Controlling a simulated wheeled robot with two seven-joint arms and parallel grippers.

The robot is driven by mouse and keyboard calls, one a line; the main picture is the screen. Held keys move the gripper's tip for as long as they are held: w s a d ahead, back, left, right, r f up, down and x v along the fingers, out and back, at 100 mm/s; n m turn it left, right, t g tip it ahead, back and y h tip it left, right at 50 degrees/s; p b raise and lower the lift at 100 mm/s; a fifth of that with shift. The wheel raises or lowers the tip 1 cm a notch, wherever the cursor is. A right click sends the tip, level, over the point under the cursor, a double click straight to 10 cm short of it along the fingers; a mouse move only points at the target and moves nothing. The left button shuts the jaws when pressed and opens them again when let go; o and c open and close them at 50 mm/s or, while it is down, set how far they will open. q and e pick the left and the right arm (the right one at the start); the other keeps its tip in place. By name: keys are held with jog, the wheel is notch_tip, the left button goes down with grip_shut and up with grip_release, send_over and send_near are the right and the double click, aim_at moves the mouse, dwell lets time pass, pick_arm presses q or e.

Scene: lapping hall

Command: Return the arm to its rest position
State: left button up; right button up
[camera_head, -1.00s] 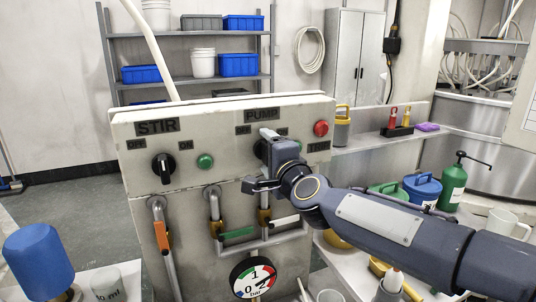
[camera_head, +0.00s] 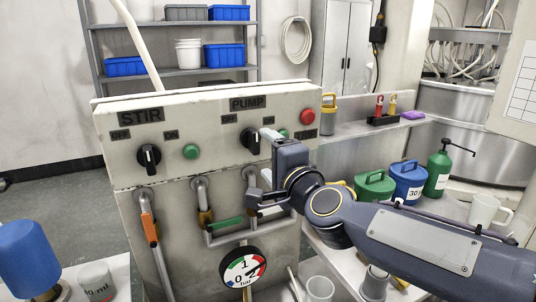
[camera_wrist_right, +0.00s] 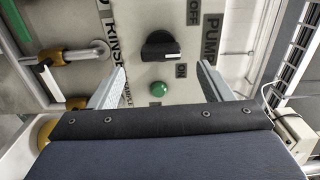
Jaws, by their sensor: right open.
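My right gripper (camera_head: 262,168) is open and empty in front of the right part of the control panel (camera_head: 220,122). In the right wrist view its two fingers (camera_wrist_right: 160,88) stand wide apart, with the black PUMP knob (camera_wrist_right: 160,46) and a green button (camera_wrist_right: 159,89) seen between and beyond them. The PUMP knob (camera_head: 251,140) shows just left of the gripper in the head view, and the fingers look clear of it. My right arm (camera_head: 420,238) reaches in from the lower right. My left gripper is not in view.
The STIR knob (camera_head: 149,158), a red button (camera_head: 307,117), pipes with valve handles and a pressure gauge (camera_head: 243,267) are on the panel. At right, a bench holds a green can (camera_head: 374,187), a blue can (camera_head: 407,182), a green bottle (camera_head: 438,172) and a white mug (camera_head: 486,210).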

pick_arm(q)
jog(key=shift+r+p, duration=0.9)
pick_arm(e)
jog(key=s+d+f+n+g+h, duration=0.1)
jog(key=s+d+f+n+g, duration=0.2)
jog(key=s+d+f, duration=0.3)
jog(key=s+d+f+n+g+h, duration=0.1)
jog(key=s+d+f+n+g, duration=0.3)
jog(key=s+f, duration=0.6)
jog(key=s+d+f+n+g+h, duration=0.1)
jog(key=s+d+f+n+g, duration=0.3)
jog(key=s, duration=0.9)
jog(key=d+f, duration=0.3)
jog(key=f, duration=0.1)
jog(key=shift+s+d+f+n, duration=0.2)
jog(key=shift+d+n, duration=0.1)
jog(key=shift+d, duration=0.1)
